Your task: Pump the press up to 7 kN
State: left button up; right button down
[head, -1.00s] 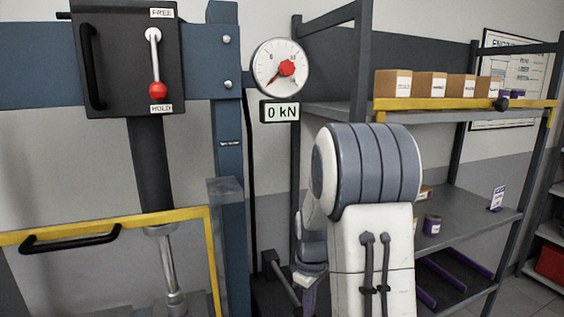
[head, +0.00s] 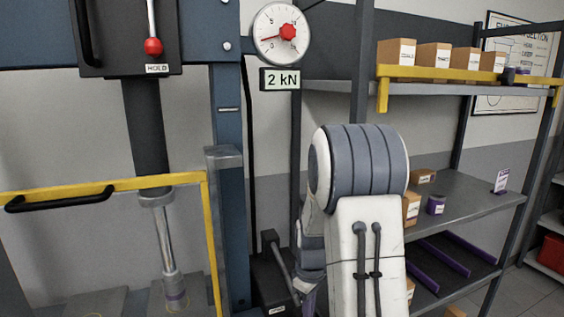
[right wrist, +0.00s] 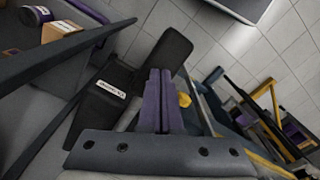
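The press's blue frame (head: 228,190) stands at the left of the head view, with its dark ram (head: 147,125) above a steel rod (head: 165,240). The red-knobbed valve lever (head: 153,46) points down at the HOLD label. The round gauge (head: 270,45) sits above a display (head: 281,78) reading 2 kN. The dark hand pump (head: 268,285) is low beside the press, and its lever (head: 279,258) slopes down to my right gripper (head: 309,298). In the right wrist view the purple fingers (right wrist: 162,95) are close together by the pump (right wrist: 105,90), apparently around the lever. My left gripper is out of view.
A yellow guard frame (head: 130,185) with a black handle (head: 60,199) stands across the press front. A shelf rack (head: 470,205) holds boxes and small tins right of my right arm. Tiled floor (right wrist: 230,45) shows in the wrist view.

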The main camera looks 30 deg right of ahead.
notch_tip(320, 180, up, 16)
jog(key=p, duration=1.4)
jog(key=shift+f+b, duration=0.65)
jog(key=shift+f, duration=0.4)
jog(key=shift+f+b, duration=0.8)
jog(key=shift+f, duration=0.4)
jog(key=shift+f+b, duration=0.8)
jog(key=shift+f, duration=0.25)
dwell(0.4)
